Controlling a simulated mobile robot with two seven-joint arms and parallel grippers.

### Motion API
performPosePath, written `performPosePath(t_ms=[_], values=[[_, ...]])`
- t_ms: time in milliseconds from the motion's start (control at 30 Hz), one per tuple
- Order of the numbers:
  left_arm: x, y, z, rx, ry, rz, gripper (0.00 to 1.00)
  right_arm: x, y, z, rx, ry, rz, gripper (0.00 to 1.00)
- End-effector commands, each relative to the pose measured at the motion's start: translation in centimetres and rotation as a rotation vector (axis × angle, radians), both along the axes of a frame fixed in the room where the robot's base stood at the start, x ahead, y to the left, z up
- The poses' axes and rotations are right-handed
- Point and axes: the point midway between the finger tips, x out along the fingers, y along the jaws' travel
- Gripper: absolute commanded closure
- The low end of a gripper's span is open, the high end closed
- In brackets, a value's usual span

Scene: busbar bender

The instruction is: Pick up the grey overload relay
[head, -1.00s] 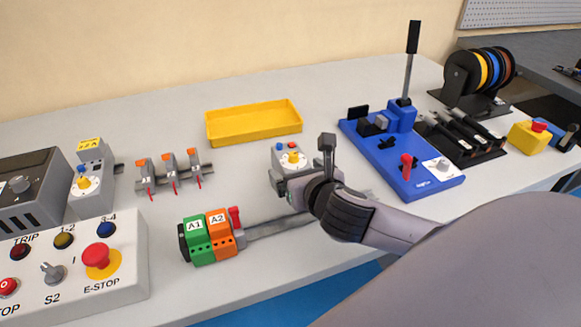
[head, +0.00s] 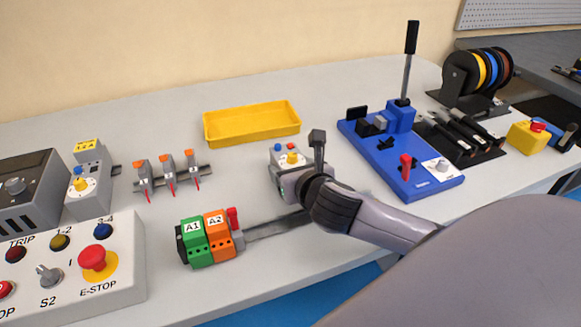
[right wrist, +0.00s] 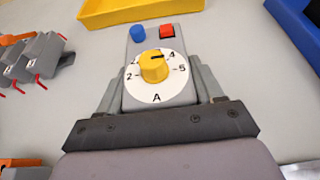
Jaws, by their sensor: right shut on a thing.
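The grey overload relay (head: 287,157) has a white dial, a yellow knob, and blue and red buttons. It stands near the middle of the bench, in front of the yellow tray. My right gripper (head: 288,178) is shut on it from the near side. In the right wrist view the relay (right wrist: 157,95) sits between the two grey fingers, its numbered dial facing the camera. Its underside is hidden, so I cannot tell whether it touches the bench. My left gripper is not in view.
The yellow tray (head: 252,128) lies behind the relay. A blue bender (head: 425,178) stands to the right. Green and orange terminal blocks (head: 207,238) on a rail are at front left. A similar dial unit (head: 88,180) and a control box (head: 75,265) stand further left.

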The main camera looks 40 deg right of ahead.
Motion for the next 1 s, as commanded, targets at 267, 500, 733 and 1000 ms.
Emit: performPosePath(t_ms=[267,500,733,1000], values=[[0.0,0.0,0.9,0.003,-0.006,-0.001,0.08,0.1,0.0,3.0,-0.001,-0.007,0.001,0.74],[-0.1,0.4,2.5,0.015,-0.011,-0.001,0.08,0.1,0.0,9.7,-0.003,-0.014,0.002,0.74],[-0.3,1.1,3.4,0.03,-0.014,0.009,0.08,0.1,0.0,15.9,-0.001,-0.011,0.001,0.74],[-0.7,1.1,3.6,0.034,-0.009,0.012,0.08,0.1,0.0,19.5,-0.001,-0.006,0.0,0.74]])
